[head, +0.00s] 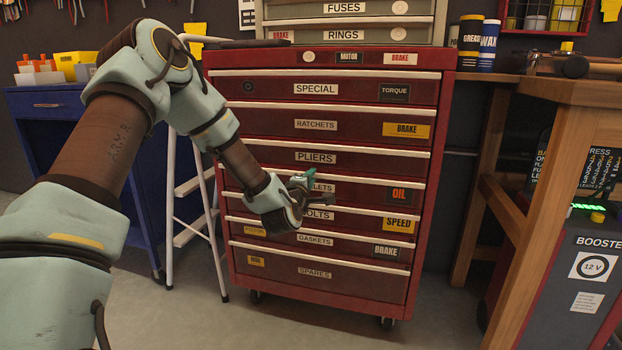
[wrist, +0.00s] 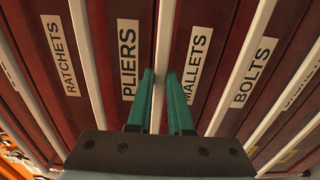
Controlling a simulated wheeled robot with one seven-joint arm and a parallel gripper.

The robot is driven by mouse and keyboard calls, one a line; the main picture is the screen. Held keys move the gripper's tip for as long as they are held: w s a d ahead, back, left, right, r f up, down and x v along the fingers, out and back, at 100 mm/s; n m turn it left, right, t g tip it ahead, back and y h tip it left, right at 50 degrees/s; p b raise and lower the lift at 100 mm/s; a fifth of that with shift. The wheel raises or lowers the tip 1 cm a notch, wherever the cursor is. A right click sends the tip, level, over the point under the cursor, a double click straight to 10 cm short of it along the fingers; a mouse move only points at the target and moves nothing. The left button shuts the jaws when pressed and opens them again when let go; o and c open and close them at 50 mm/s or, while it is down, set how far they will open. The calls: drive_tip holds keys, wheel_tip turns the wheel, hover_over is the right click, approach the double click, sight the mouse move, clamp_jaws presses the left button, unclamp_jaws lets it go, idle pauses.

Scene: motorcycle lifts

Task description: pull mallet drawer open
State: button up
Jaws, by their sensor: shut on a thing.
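The mallet drawer (head: 350,191) is a dark red drawer in the red tool cabinet, and its label is partly hidden by my gripper in the head view. In the wrist view its MALLETS label (wrist: 198,63) is readable. The drawer looks flush with the others. Its pale handle strip (wrist: 164,45) runs between the PLIERS and MALLETS labels. My gripper (wrist: 164,85) has its green fingers on either side of this strip and is shut on it. In the head view my gripper (head: 302,178) is at the cabinet front, left of the drawer's middle.
Pliers drawer (head: 370,160) is just above, bolts drawer (head: 350,217) below. A white stepladder (head: 207,200) and blue cabinet (head: 50,125) stand left. A wooden bench (head: 575,95) and booster unit (head: 575,265) stand right. The floor (head: 190,325) before the cabinet looks clear.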

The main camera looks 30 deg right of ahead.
clamp_jaws()
idle(1.0)
